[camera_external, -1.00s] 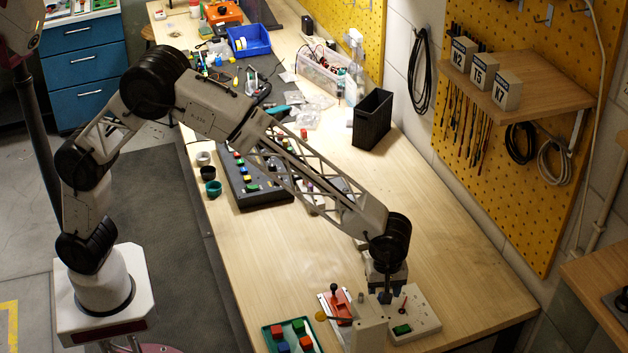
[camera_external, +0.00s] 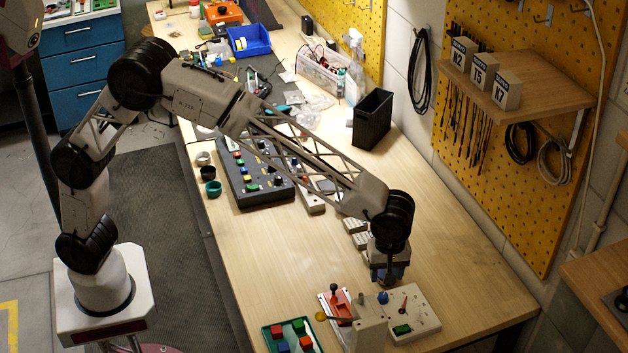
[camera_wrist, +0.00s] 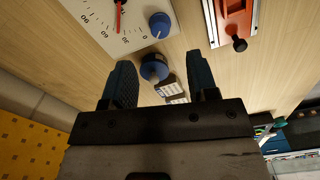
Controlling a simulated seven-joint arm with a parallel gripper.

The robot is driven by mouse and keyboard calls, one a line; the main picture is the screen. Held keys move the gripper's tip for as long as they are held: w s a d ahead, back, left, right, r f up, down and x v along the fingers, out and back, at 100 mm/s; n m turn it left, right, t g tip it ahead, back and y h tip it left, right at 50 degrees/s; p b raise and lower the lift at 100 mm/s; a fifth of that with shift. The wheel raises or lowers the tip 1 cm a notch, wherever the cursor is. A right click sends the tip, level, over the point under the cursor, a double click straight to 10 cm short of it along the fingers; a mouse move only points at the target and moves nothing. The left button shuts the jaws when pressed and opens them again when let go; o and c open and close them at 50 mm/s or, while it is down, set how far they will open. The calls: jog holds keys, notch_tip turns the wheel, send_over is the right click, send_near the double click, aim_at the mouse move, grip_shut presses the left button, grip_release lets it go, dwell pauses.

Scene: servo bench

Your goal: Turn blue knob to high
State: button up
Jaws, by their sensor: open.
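The blue knob (camera_external: 383,297) stands on a white panel (camera_external: 425,317) with a red pointer (camera_external: 404,303) and a green switch (camera_external: 402,330). In the wrist view the blue knob (camera_wrist: 160,22) is at the panel's corner, beside the printed scale and red pointer (camera_wrist: 118,14). I cannot read which setting the knob is at. My gripper (camera_external: 388,280) is above and behind the panel, apart from the knob. In the wrist view my gripper (camera_wrist: 162,74) is open and empty, its fingers short of the knob.
A second blue round object (camera_wrist: 153,68) shows between my fingers, lower on the bench. A red device with a black-tipped lever (camera_external: 341,306) stands left of the panel. A tray of coloured blocks (camera_external: 290,338) lies further left. Bare bench (camera_external: 460,260) lies to the right.

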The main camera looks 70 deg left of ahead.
aim_at(384, 295)
jog(key=shift+n, duration=0.3)
jog(key=shift+f+n, duration=0.1)
jog(key=shift+n, duration=1.9)
jog(key=shift+f, duration=0.1)
jog(key=shift+f, duration=3.8)
jog(key=c, duration=0.9)
